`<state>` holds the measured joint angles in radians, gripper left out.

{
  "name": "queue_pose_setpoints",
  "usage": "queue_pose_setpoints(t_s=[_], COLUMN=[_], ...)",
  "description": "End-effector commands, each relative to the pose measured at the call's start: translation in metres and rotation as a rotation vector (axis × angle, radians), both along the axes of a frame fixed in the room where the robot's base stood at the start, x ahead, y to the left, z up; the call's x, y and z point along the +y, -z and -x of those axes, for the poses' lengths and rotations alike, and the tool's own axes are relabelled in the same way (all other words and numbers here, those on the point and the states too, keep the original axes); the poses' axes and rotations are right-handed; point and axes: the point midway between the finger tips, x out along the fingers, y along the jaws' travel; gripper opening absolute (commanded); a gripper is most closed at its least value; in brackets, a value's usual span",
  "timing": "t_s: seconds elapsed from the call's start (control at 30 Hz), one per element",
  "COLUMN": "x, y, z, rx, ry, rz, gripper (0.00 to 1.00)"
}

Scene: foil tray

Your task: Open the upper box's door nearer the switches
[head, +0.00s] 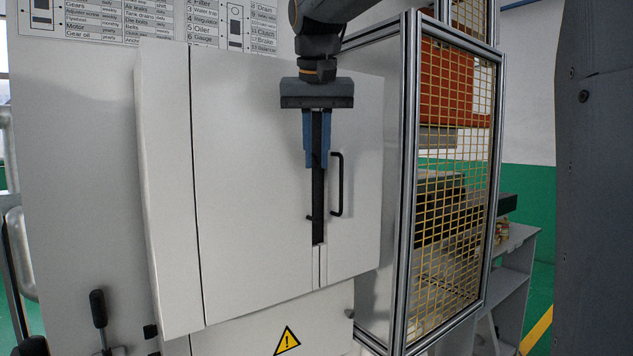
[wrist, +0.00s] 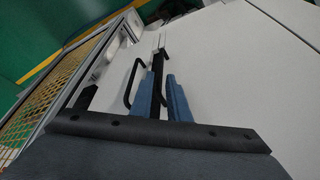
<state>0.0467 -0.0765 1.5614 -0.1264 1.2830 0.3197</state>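The upper box is white with two doors. Its left door (head: 250,190), on the side of the levers, looks closed and shows as the broad white panel in the wrist view (wrist: 225,80). The right door (head: 362,220) carries a black handle (head: 341,185), seen also in the wrist view (wrist: 127,86). My gripper (head: 317,160) points down in front of the seam, left of that handle. In the wrist view its blue fingers (wrist: 161,80) stand apart, with a dark upright bar (wrist: 157,62) between or just behind them. Whether they touch it I cannot tell. The left door's handle is largely hidden.
Black levers (head: 98,308) stand at the lower left. A metal-framed yellow mesh guard (head: 455,190) stands close right of the box. A warning triangle (head: 287,341) marks the panel below. The space before the left door looks clear.

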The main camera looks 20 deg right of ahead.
Motion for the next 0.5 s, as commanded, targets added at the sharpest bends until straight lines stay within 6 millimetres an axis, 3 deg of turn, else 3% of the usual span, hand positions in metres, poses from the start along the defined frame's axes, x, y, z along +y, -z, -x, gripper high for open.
queue_pose_setpoints(t_s=[0.3,0.5], x=[-0.006,-0.009], y=[0.043,0.062], z=[-0.015,-0.023], rx=[0.004,0.003], ry=[-0.001,-0.001], rz=[0.000,-0.001], gripper=[0.15,0.15])
